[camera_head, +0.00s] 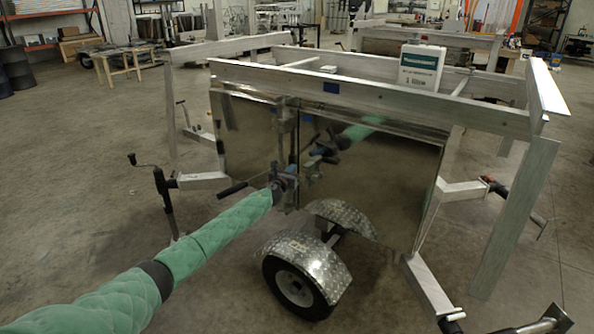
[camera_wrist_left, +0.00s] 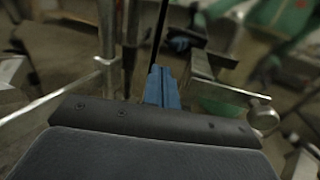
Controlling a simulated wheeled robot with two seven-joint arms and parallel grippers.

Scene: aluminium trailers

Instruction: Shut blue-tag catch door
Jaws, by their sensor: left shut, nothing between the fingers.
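The left panel (camera_head: 243,135) and the right panel (camera_head: 395,185) meet near a vertical metal post with catch hardware (camera_head: 284,122). The right panel mirrors my green arm. Whether a panel stands slightly ajar, I cannot tell. My left gripper (camera_head: 289,174) is in front of the panels near their meeting edge. In the left wrist view its blue fingertips (camera_wrist_left: 162,87) are together and empty, with a metal bracket and round pin (camera_wrist_left: 228,92) just right of them. My right gripper is out of view.
A diamond-plate fender (camera_head: 305,262) and wheel (camera_head: 296,285) stand below the panels. A white container (camera_head: 420,68) sits on the trailer frame. A crank jack (camera_head: 163,195) stands left of the trailer. Open floor (camera_head: 75,165) lies further left.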

